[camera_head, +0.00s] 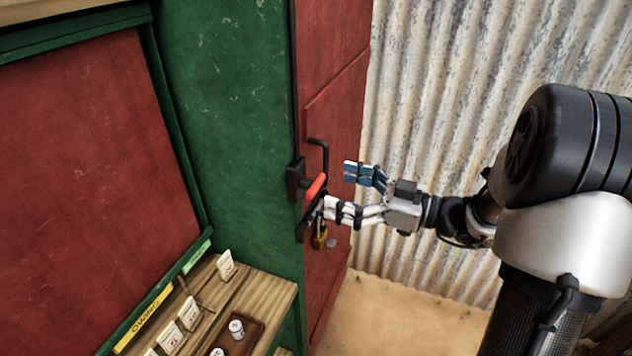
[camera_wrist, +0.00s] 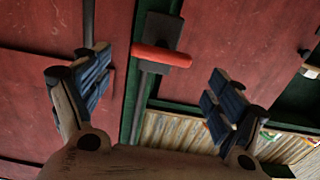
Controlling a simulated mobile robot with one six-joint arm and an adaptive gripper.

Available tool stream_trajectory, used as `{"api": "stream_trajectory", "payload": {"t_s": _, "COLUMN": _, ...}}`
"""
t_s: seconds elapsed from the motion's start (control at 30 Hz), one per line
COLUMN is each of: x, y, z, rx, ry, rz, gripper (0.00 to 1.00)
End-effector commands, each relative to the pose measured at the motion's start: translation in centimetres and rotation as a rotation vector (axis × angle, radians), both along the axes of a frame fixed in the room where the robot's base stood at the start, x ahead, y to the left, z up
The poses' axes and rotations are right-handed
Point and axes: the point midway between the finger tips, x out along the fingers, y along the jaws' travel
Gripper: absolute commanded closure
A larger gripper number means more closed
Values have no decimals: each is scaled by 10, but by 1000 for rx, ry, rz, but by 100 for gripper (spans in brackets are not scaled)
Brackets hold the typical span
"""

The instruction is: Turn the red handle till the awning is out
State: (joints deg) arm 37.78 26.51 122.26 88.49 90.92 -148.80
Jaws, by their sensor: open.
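The red handle (camera_head: 316,186) sticks out from a black mount (camera_head: 294,178) at the edge of the green post and the red door. It also shows in the wrist view (camera_wrist: 162,57), lying crosswise near the top centre. My gripper (camera_head: 341,188) is open, its blue-padded fingers spread close to the handle. In the wrist view my fingers (camera_wrist: 157,95) stand left and right of the handle, with nothing between them that I can see touching. I cannot identify the awning for sure; a large red panel (camera_head: 90,160) in a green frame stands at the left.
A black bent bar (camera_head: 322,152) stands just above the handle on the red door (camera_head: 335,120). A brass padlock (camera_head: 319,238) hangs below. A wooden counter (camera_head: 262,290) with white cards and a small tray (camera_head: 248,340) is at the lower left. Corrugated metal (camera_head: 460,90) stands behind.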

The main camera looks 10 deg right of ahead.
Motion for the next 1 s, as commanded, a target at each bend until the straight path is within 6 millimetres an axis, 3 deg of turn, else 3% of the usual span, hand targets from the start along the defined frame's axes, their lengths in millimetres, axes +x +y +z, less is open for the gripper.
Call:
{"api": "stream_trajectory", "payload": {"t_s": 0.1, "x": 14, "y": 21, "z": 0, "rx": 0, "ry": 0, "rz": 4, "gripper": 13}}
{"api": "stream_trajectory", "payload": {"t_s": 0.3, "x": 29, "y": 40, "z": 0, "rx": 0, "ry": 0, "rz": 2, "gripper": 13}}
{"api": "stream_trajectory", "payload": {"t_s": 0.7, "x": 34, "y": 46, "z": 0, "rx": 1, "ry": 1, "rz": 0, "gripper": 13}}
{"api": "stream_trajectory", "payload": {"t_s": 1.0, "x": 34, "y": 46, "z": 0, "rx": 0, "ry": 0, "rz": 0, "gripper": 33}}
